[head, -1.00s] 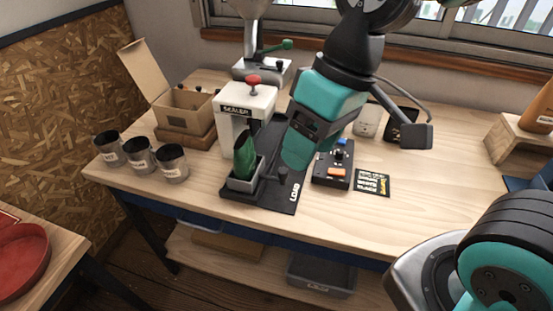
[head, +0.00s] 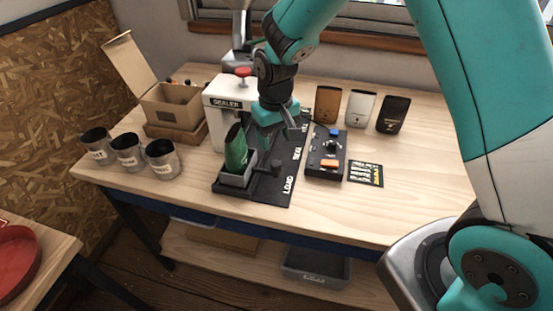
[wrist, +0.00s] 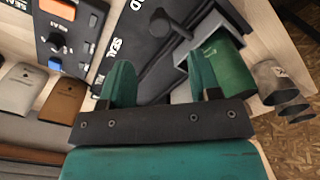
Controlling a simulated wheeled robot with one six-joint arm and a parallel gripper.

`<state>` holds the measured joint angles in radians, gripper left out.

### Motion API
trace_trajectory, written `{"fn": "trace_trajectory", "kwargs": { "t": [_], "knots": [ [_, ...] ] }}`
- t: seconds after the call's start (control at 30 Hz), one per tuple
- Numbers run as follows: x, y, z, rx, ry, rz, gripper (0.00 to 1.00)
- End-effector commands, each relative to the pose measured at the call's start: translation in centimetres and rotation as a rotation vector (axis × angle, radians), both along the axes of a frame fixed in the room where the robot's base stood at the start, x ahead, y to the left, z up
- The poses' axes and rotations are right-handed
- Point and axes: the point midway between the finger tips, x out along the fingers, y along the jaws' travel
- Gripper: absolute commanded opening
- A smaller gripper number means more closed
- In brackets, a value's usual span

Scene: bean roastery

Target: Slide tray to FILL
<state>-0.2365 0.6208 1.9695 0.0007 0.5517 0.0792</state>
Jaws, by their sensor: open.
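The small grey tray (head: 236,181) sits at the LOAD end of the black track board (head: 270,192), holding an upright, slightly tilted green bag (head: 236,150). A dark knob handle (head: 276,166) sticks out to the tray's right. In the wrist view the tray (wrist: 186,62), green bag (wrist: 225,60) and handle (wrist: 160,22) show beyond the fingers. My gripper (head: 281,136) is open and empty, above the board behind the handle, apart from it. In the wrist view its two teal fingers (wrist: 162,80) are spread. The LOAD and SEAL labels are readable; the FILL label is partly hidden by my arm.
The white sealer (head: 217,128) with a red knob stands left of the board. A control box (head: 325,160) is close on the right, with a dark card (head: 366,173) beside it. Metal cups (head: 128,155) and a cardboard box (head: 172,106) are left; three bags (head: 360,108) stand behind.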

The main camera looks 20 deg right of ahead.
Motion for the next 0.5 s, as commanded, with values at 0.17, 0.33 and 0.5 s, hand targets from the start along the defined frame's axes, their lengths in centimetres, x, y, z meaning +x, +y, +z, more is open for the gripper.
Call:
{"fn": "trace_trajectory", "kwargs": {
  "t": [0.17,0.33,0.5],
  "knots": [
    [-0.1,0.0,-4.0,-0.001,0.007,0.000,0.57],
    [0.0,0.0,-6.9,0.000,0.003,0.000,0.57],
    [0.0,0.0,-8.4,0.001,0.000,0.000,0.57]
  ]
}}
